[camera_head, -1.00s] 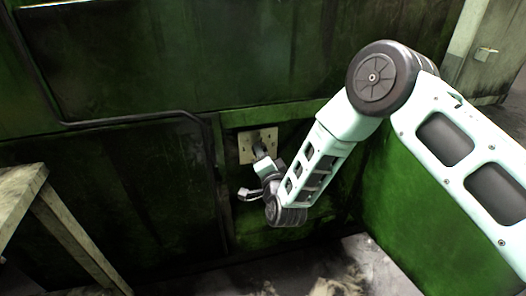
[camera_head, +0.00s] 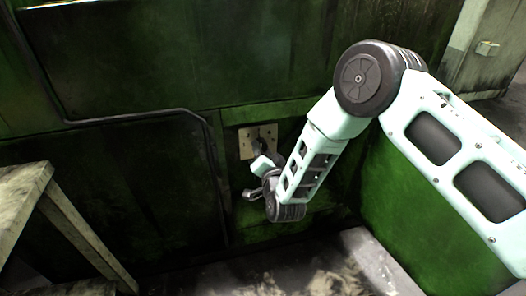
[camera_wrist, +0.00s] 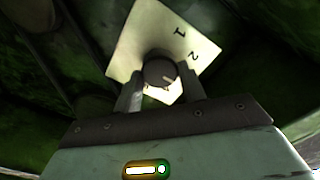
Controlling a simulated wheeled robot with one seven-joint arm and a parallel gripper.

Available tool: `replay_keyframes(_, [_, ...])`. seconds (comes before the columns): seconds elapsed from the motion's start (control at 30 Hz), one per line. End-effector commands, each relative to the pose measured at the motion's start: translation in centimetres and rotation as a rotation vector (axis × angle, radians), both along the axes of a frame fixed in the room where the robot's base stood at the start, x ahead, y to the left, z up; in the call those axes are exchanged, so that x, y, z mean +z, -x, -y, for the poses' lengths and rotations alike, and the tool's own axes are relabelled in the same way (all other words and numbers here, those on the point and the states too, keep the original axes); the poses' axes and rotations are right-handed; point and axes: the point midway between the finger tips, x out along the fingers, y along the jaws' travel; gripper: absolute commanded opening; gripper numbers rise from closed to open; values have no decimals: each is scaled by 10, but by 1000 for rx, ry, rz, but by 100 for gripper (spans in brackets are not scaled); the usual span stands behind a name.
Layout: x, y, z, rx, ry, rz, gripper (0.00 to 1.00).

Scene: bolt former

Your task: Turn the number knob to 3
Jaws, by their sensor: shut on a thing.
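The number knob (camera_wrist: 158,70) is a dark round knob on a pale square plate (camera_wrist: 205,48). In the wrist view the plate looks tilted and shows the numerals 1 and 2. A light mark on the knob face points to the lower right of that picture; the numeral 3 cannot be made out. My gripper (camera_wrist: 161,88) is shut on the knob, one finger on each side. In the head view my gripper (camera_head: 258,178) is at the plate (camera_head: 246,143), and the knob is mostly hidden behind it.
The plate sits on a dirty green machine wall (camera_head: 130,180). A black pipe (camera_head: 130,118) runs along the wall to the left. A worn table (camera_head: 30,185) stands at the left. A green panel (camera_head: 410,210) is at the right, below my arm.

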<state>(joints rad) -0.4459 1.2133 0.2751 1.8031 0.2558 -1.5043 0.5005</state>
Motion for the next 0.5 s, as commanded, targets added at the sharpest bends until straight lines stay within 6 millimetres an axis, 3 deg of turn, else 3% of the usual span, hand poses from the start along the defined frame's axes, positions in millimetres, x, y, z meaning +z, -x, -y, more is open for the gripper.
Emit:
replay_keyframes(0.07, [-1,1,1,-1,1,-3,18])
replay_keyframes(0.1, [-1,1,1,-1,1,-3,49])
replay_keyframes(0.17, [-1,1,1,-1,1,-3,62])
replay_keyframes(0.5, [0,3,1,0,-1,-2,62])
